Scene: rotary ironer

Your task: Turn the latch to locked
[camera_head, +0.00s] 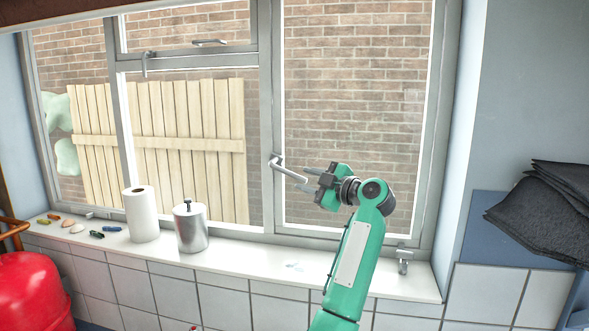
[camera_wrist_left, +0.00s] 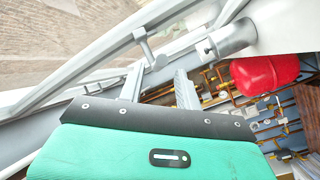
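The window latch (camera_head: 287,170) is a grey handle on the upright frame between the panes. In the head view it slants down to the right from its mount, towards my left gripper (camera_head: 305,180). The left wrist view also shows the latch (camera_wrist_left: 146,46), its free end just ahead of the gap between the fingertips. My left gripper (camera_wrist_left: 158,72) is open with its two fingers apart and nothing held between them. I cannot tell whether a finger touches the handle. My right gripper is not in view.
On the white sill (camera_head: 260,262) stand a paper roll (camera_head: 141,214) and a metal canister (camera_head: 190,228), left of my arm. A window stay (camera_head: 403,260) is at the right. A red cylinder (camera_head: 35,292) is at lower left, and dark cloths (camera_head: 545,215) lie at far right.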

